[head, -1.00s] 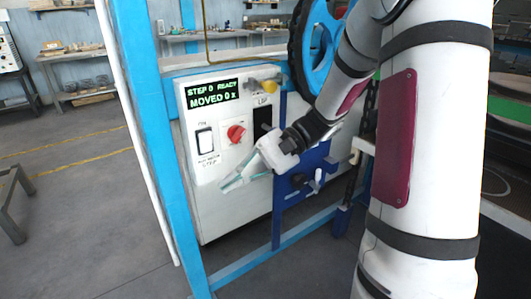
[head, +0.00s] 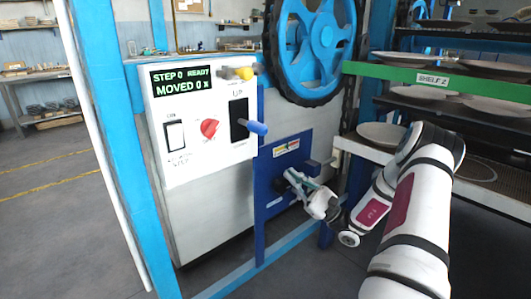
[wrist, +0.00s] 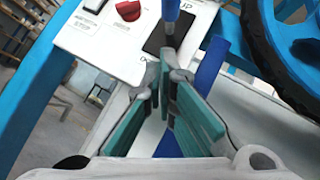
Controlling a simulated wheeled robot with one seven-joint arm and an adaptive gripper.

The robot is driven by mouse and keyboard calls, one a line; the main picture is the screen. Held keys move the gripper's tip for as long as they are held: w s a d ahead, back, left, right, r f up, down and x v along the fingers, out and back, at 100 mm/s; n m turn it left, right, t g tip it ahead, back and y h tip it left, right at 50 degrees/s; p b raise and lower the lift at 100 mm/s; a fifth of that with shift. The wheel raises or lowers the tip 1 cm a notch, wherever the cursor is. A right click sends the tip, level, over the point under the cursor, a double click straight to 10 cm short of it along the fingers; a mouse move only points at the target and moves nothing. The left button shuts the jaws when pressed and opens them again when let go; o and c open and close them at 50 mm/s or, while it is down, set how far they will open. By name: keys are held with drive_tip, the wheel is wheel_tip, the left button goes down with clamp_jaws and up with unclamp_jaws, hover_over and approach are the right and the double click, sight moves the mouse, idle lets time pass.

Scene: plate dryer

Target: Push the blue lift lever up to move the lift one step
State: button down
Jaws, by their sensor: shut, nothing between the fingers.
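The blue lift lever (head: 257,128) sticks out from a black slot marked UP on the white control panel. It also shows at the top of the wrist view (wrist: 171,10). My gripper (head: 288,175) is shut and empty, in front of the blue plate below and slightly right of the lever. In the wrist view the teal-padded fingers (wrist: 166,62) point up toward the lever, and a gap to it seems to remain.
The panel carries a red knob (head: 209,128), a rocker switch (head: 175,135) and a yellow-ended handle (head: 245,73). A blue wheel (head: 312,45) stands above right. Shelves with plates (head: 382,135) are at the right. A blue post (head: 110,130) stands left; open floor lies beyond.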

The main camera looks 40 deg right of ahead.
drive_tip(key=shift+s+d+f+m+t+h, duration=0.15)
drive_tip(key=shift+d+f+m+t+h, duration=0.25)
drive_tip(key=shift+d+t+h, duration=0.15)
drive_tip(key=shift+r, duration=0.1)
drive_tip(key=b, duration=0.2)
approach(251, 125)
drive_tip(key=w+d+f, duration=0.1)
drive_tip(key=w, duration=0.4)
drive_tip(key=shift+s+a+r+b, duration=0.1)
drive_tip(key=shift+a+r+b, duration=0.1)
drive_tip(key=shift+r, duration=0.2)
drive_tip(key=shift+s+a+r+b, duration=0.15)
drive_tip(key=shift+a+r, duration=0.1)
drive_tip(key=shift+r, duration=0.15)
drive_tip(key=shift+r+p, duration=0.1)
drive_tip(key=shift+p, duration=0.25)
